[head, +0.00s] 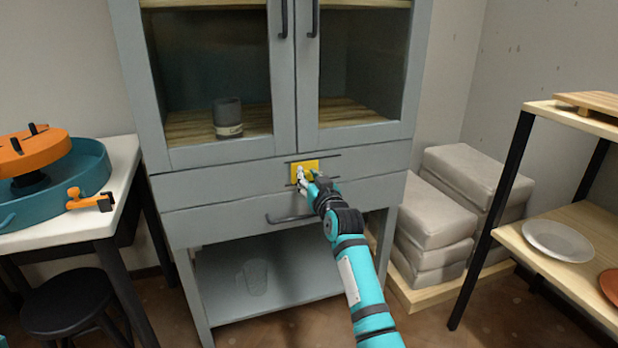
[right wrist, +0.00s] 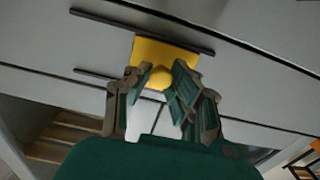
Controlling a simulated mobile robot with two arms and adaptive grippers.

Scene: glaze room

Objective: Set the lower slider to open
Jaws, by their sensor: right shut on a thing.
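The slider is a yellow plate (head: 297,166) on the front of the grey cabinet's upper drawer panel. It sits between two thin dark rails, toward their left end in the head view. In the right wrist view the yellow plate (right wrist: 165,52) carries a round yellow knob (right wrist: 160,77). My right gripper (head: 305,178) reaches up to the plate from below right. Its fingers (right wrist: 157,88) are shut on the knob and partly cover the plate's lower part in the head view. No other slider shows. My left gripper is not in view.
The cabinet has glass doors above, with a dark grey cup (head: 228,118) inside, and a drawer handle (head: 289,218) below. A glass (head: 254,277) stands on its bottom shelf. Wrapped blocks (head: 433,212) and a shelf rack (head: 489,215) stand right; a pottery wheel (head: 82,185) left.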

